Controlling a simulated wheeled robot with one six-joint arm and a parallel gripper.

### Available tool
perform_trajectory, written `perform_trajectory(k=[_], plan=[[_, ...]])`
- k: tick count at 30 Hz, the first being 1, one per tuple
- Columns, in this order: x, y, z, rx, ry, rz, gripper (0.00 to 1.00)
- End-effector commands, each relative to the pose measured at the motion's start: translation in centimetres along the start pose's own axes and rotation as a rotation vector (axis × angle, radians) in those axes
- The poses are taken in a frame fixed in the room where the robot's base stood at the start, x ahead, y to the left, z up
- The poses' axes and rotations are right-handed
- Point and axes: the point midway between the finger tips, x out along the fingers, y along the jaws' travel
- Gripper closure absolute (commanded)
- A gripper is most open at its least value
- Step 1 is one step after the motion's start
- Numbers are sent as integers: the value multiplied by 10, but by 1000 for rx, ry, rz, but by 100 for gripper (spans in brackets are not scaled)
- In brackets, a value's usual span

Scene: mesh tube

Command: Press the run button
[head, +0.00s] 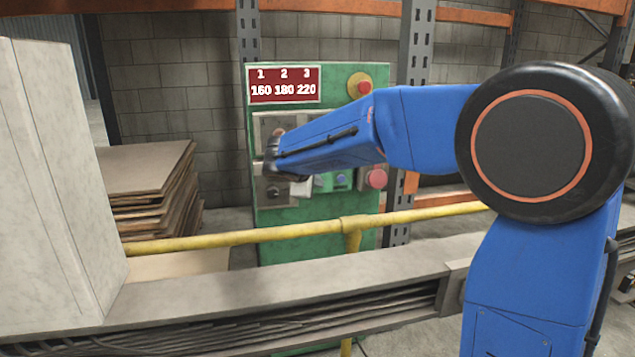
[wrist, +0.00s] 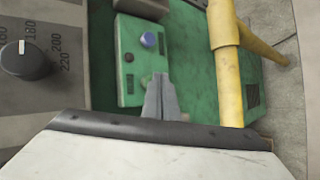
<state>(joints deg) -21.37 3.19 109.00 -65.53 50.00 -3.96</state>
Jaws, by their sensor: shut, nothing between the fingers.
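The green control panel (head: 281,216) stands beyond the yellow rail. A small green button box with a round blue button (head: 341,179) is on it, partly behind my arm. In the wrist view the blue button (wrist: 148,40) sits near the top of the box (wrist: 133,95). No label marks a run button that I can read. My gripper (wrist: 160,95) is shut and empty; its grey fingers appear below the blue button, over the box's lower right. I cannot tell whether they touch it. In the head view my arm largely hides the gripper.
A black dial (wrist: 27,60) with numbers is left of the fingers. A red button (head: 376,178) and a red knob on yellow (head: 360,86) are on the panel's right. The yellow rail (head: 240,237) runs in front. Stacked sheets (head: 145,175) lie left.

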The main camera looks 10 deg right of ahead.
Motion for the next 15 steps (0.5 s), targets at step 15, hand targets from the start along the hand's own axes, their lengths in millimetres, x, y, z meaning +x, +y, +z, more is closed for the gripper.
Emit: perform_trajectory(k=[15], plan=[[4, 3, -3, 0, 0, 0, 100]])
